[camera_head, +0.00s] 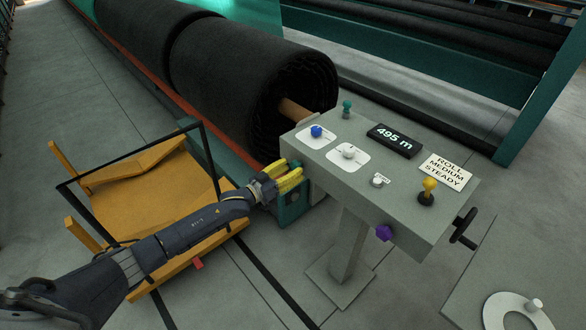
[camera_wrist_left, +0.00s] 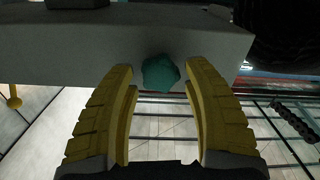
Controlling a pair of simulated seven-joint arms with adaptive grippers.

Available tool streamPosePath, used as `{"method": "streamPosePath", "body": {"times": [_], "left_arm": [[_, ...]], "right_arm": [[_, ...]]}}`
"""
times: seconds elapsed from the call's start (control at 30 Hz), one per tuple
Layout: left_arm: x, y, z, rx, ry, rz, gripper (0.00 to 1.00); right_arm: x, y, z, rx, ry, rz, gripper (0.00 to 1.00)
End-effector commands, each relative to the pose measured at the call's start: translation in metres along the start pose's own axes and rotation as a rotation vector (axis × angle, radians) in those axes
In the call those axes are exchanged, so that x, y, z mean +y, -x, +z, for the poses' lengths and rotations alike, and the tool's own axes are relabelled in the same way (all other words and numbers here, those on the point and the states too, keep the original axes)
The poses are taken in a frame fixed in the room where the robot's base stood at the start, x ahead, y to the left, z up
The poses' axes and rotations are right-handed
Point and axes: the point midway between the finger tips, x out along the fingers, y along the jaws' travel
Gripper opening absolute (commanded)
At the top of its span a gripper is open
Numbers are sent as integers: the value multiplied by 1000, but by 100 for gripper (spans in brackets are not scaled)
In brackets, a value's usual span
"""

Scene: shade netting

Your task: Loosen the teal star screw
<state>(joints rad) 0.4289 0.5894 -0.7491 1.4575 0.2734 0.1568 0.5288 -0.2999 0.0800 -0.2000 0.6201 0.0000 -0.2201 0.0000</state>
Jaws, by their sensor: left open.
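The teal star screw (camera_wrist_left: 160,73) shows in the left wrist view as a lumpy teal knob on the lower edge of the grey console (camera_wrist_left: 60,45). My left gripper (camera_wrist_left: 160,82) is open, with one yellow finger on each side of the knob. I cannot tell if either finger touches it. In the head view my left gripper (camera_head: 288,180) is at the left side of the console (camera_head: 330,175) and largely hides the screw. My right gripper is in neither view.
The console top carries a blue knob (camera_head: 316,131), a white knob (camera_head: 348,151), a small teal knob (camera_head: 347,107), a yellow lever (camera_head: 428,190) and a display (camera_head: 394,140). A purple star knob (camera_head: 384,232) is on its front.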

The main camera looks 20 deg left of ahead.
Motion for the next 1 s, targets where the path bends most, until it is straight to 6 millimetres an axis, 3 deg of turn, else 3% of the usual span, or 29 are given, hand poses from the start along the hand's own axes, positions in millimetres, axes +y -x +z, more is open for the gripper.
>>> {"method": "streamPosePath", "body": {"times": [0.4, 0.8, 1.0], "left_arm": [[0, 26, 0, 0, -1, 0, 50], [0, 29, 0, 0, 0, 0, 50], [0, 29, 0, 0, 0, 0, 76]], "right_arm": [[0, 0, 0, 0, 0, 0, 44], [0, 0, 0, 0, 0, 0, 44], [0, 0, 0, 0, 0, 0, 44]]}}
